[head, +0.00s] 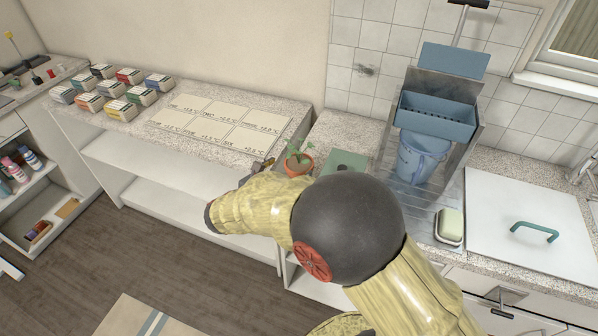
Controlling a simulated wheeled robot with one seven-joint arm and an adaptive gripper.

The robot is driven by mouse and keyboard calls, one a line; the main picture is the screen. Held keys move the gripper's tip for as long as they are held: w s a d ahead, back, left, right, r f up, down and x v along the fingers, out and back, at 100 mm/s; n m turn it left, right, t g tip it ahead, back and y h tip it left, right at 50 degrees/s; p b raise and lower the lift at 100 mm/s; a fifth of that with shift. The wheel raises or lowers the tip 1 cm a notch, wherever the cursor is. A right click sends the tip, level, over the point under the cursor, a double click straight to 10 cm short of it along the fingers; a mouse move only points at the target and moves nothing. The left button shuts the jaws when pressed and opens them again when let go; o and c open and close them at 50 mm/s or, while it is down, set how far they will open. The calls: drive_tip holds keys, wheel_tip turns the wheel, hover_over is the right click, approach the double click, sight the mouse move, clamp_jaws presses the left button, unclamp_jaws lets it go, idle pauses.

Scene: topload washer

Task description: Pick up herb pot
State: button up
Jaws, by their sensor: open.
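The herb pot (298,166) is a small terracotta pot with a green plant. It stands upright on the speckled counter, near the corner where the counter steps, just beyond my arm. My gripper (264,166) shows only in small part, just left of the pot, above the counter edge. It is open, and no object shows in it. My yellow arm and its dark joint hide most of the gripper and the area in front of the pot. I cannot tell whether a finger touches the pot.
A green flat box (345,161) lies right of the pot. A blue bucket (421,157) stands in a rack behind. A soap dish (449,226) and a white lid with a green handle (534,231) are at right. Labelled cards (220,122) and several small boxes (130,76) lie left.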

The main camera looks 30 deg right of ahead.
sight(299, 162)
drive_tip(key=b+x, duration=0.1)
drive_tip(key=x, duration=0.1)
drive_tip(key=b+x, duration=0.1)
drive_tip(key=x, duration=0.1)
drive_tip(key=shift+d+f, duration=0.25)
drive_tip(key=shift+f, duration=0.15)
drive_tip(key=shift+w+d, duration=0.2)
drive_tip(key=shift+d, duration=0.3)
drive_tip(key=shift+c, duration=1.4)
drive_tip(key=c, duration=1.3)
